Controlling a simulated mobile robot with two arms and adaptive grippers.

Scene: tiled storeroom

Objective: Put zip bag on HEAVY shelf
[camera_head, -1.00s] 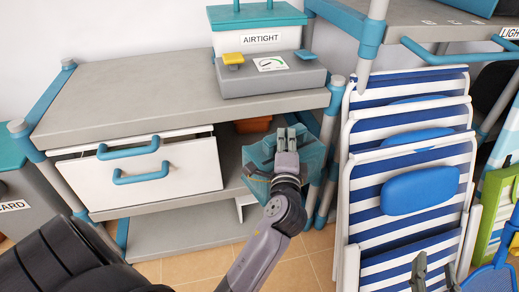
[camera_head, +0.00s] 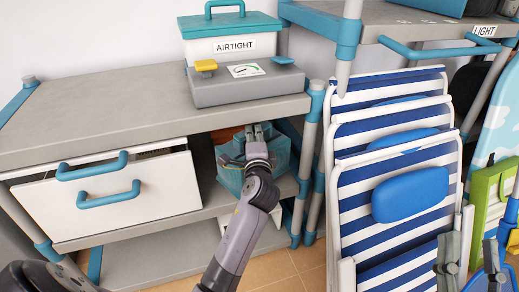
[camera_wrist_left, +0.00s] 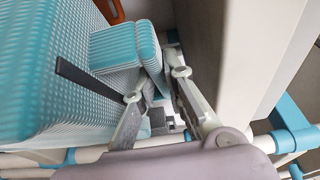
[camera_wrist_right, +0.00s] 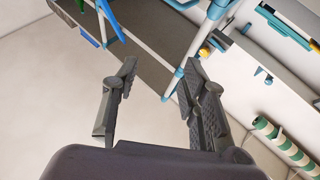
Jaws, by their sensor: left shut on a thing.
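The basket's contents are hidden. My right gripper (camera_head: 468,262) is at the bottom right, in front of the chairs. It is open and empty in the right wrist view (camera_wrist_right: 158,75).
An orange thing (camera_head: 226,135) sits behind the basket. White drawers (camera_head: 130,195) stand left. Striped folding chairs (camera_head: 365,200) stand close on the right.

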